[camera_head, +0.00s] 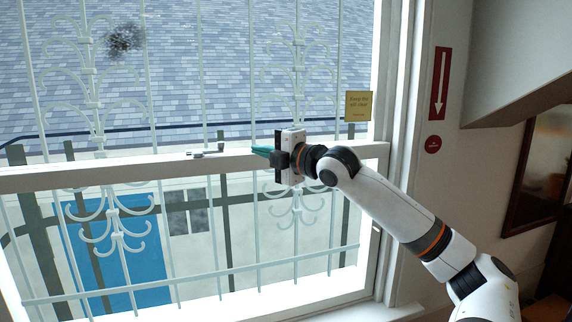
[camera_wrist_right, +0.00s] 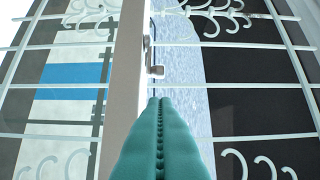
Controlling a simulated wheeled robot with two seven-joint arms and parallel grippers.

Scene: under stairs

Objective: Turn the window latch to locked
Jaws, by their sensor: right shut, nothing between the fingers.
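The window latch (camera_head: 205,153) is a small grey metal piece on top of the white meeting rail (camera_head: 120,172) of the sash window. A short lever and a small upright part show on it. My right gripper (camera_head: 256,150) is at the rail, to the right of the latch and apart from it, with its teal fingers pointing left. In the right wrist view the teal fingers (camera_wrist_right: 159,105) are pressed together with nothing between them. The latch (camera_wrist_right: 155,71) shows just beyond their tips, at the rail's edge. My left gripper is not in view.
White metal bars with scrollwork (camera_head: 115,225) stand behind the window. A yellow note (camera_head: 358,106) is on the right side of the frame. A red arrow sign (camera_head: 440,84) and a round red sign (camera_head: 432,144) are on the wall. The rail left of the latch is clear.

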